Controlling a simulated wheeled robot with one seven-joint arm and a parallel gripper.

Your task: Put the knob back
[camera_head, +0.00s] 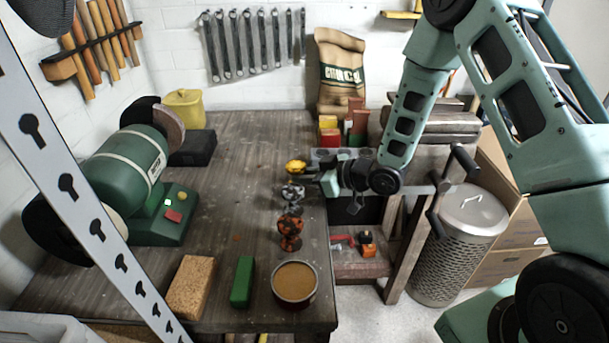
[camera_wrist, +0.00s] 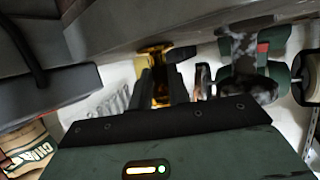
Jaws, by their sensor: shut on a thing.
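A yellow-gold knob (camera_head: 295,167) is at the far right part of the workbench (camera_head: 235,210), near its right edge. My gripper (camera_head: 312,172) reaches it from the right and is shut on it. In the wrist view the gold knob (camera_wrist: 154,50) shows between the two dark fingers (camera_wrist: 162,85). Whether the knob touches anything beyond the fingers cannot be told. A grey mottled valve-like piece (camera_head: 292,193) stands just in front of it in the head view, and it also shows right of the fingers in the wrist view (camera_wrist: 242,50).
An orange and black piece (camera_head: 290,233) stands nearer on the bench. A round tin (camera_head: 295,285), a green block (camera_head: 242,282) and a cork-like block (camera_head: 190,288) line the front. A green bench grinder (camera_head: 130,165) stands left. Small boxes (camera_head: 328,128) stand behind my gripper. The bench middle is clear.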

